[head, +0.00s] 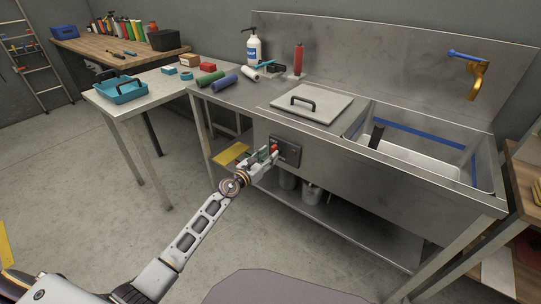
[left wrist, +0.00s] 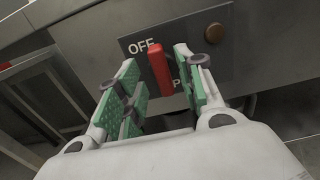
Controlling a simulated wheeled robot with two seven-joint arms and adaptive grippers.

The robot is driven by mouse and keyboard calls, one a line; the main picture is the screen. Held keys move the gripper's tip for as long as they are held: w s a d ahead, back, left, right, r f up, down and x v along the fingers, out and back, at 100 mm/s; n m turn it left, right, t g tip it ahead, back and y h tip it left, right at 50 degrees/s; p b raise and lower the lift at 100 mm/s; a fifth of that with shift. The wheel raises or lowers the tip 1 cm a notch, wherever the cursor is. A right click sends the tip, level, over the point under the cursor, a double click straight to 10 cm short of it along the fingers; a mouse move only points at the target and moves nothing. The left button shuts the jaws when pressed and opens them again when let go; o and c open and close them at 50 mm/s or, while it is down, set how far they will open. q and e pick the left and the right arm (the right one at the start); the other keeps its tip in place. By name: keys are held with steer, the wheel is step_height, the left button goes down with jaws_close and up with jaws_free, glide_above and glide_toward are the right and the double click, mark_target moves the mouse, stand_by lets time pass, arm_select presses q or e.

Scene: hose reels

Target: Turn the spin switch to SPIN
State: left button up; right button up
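The spin switch has a red lever (left wrist: 160,68) on a dark panel (left wrist: 220,58) with an "OFF" label (left wrist: 141,46) at its upper left. A second label is mostly hidden; only a "P" shows beside the lever's lower end. The lever stands nearly upright in the left wrist view, tilted slightly with its top toward OFF. My left gripper (head: 271,154) is open at the panel on the front of the steel sink bench. Its green-padded fingers are on either side of the lever, with gaps to it. My right gripper is out of view.
A brown round knob (left wrist: 214,33) sits right of the switch. The steel bench holds a lid (head: 313,102) with a black handle, and a sink basin (head: 430,160) is at right. Metal containers (head: 312,194) stand on the lower shelf. Open floor lies at left.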

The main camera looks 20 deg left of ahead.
arm_select(q)
steer(key=shift+x, duration=0.8)
steer(key=shift+d, duration=0.1)
steer(key=shift+c, duration=0.4)
jaws_close()
